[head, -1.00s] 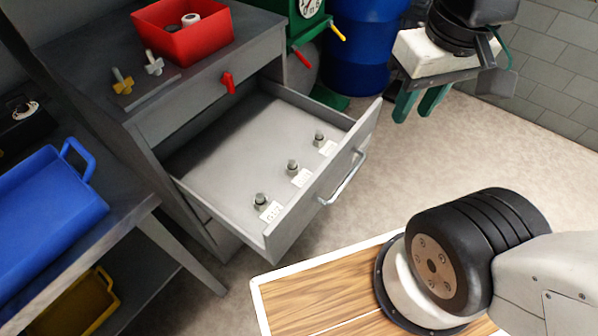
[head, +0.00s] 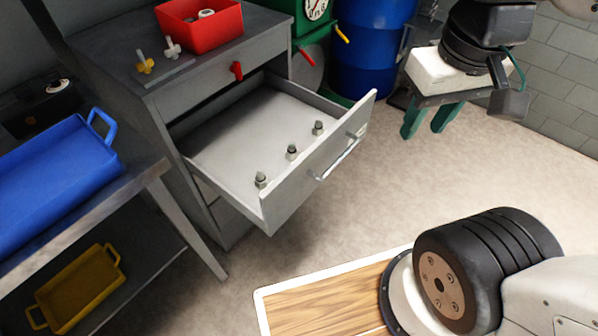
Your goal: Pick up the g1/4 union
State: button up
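Three small grey metal fittings stand in a row in the open drawer (head: 235,135), near its front panel: a near one (head: 261,180), a middle one (head: 292,152) and a far one (head: 318,128). I cannot tell from this view which is the G1/4 union, as no label is readable now. My gripper (head: 424,131) hangs in the upper right, beyond the drawer front and apart from the fittings. Its two green fingers are spread with nothing between them.
The drawer front has a bar handle (head: 340,160). A red bin (head: 200,35) and yellow and white valve handles are on the cabinet top. A blue tray (head: 60,180) lies on the left bench, a yellow tray (head: 80,290) below. Open floor lies right of the drawer.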

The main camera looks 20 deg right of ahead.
aim_at(292, 152)
jog(key=z, duration=0.05)
jog(key=k, duration=0.1)
jog(key=u, duration=1.05)
jog(key=i, duration=0.6)
jog(key=z, duration=1.05)
